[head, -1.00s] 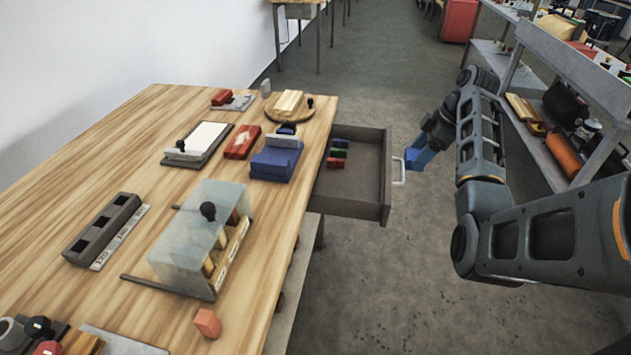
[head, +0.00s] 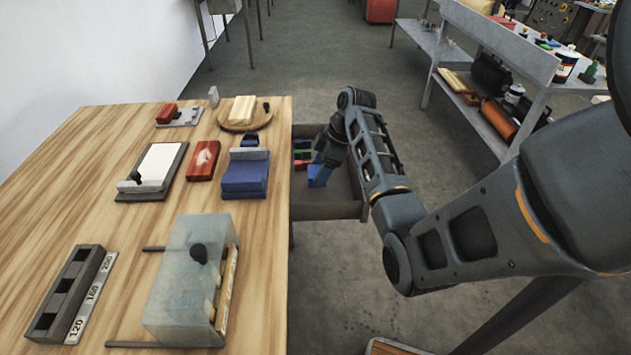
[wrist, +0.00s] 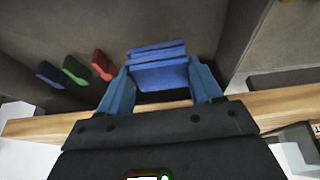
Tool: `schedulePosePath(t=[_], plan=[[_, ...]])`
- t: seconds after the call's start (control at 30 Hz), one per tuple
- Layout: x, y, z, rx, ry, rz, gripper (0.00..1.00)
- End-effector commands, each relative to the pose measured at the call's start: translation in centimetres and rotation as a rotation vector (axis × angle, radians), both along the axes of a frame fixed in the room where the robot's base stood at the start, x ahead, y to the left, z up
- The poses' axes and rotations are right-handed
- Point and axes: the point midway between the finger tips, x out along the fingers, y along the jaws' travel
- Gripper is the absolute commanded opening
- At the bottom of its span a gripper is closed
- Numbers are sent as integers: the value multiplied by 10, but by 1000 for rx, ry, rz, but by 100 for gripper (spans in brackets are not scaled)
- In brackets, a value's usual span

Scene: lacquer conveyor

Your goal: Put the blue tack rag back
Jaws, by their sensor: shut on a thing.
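My gripper (wrist: 160,85) is shut on a blue folded rag (wrist: 158,70), which shows between its two blue fingers in the wrist view. In the head view the blue rag (head: 319,176) hangs below my gripper, over the open drawer (head: 335,210) at the right side of the bench. Whether it touches the drawer floor, I cannot tell. In the wrist view a blue (wrist: 50,74), a green (wrist: 75,70) and a red piece (wrist: 103,65) lie in a row on the drawer floor, apart from the held rag.
The wooden bench (head: 110,200) carries a blue block with a grey bar (head: 246,180), a red box (head: 203,160), a clear-covered rack (head: 185,280) and a round board (head: 245,122). The drawer's walls stand close around my gripper.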

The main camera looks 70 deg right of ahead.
Motion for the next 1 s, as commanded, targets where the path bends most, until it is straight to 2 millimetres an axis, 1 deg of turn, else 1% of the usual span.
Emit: schedulePosePath(t=[0.03,0.1,0.23,0.4,0.5,0.87,0.9,1.0], plan=[[3,5,-3,1,0,0,26],[6,10,-7,0,0,-1,26],[8,13,-13,1,0,-2,26],[8,13,-37,2,1,-1,26],[8,12,-46,1,0,-2,26],[8,12,-51,-1,-1,-2,26],[8,12,-51,-1,-1,-2,66],[8,12,-51,0,0,-1,76]])
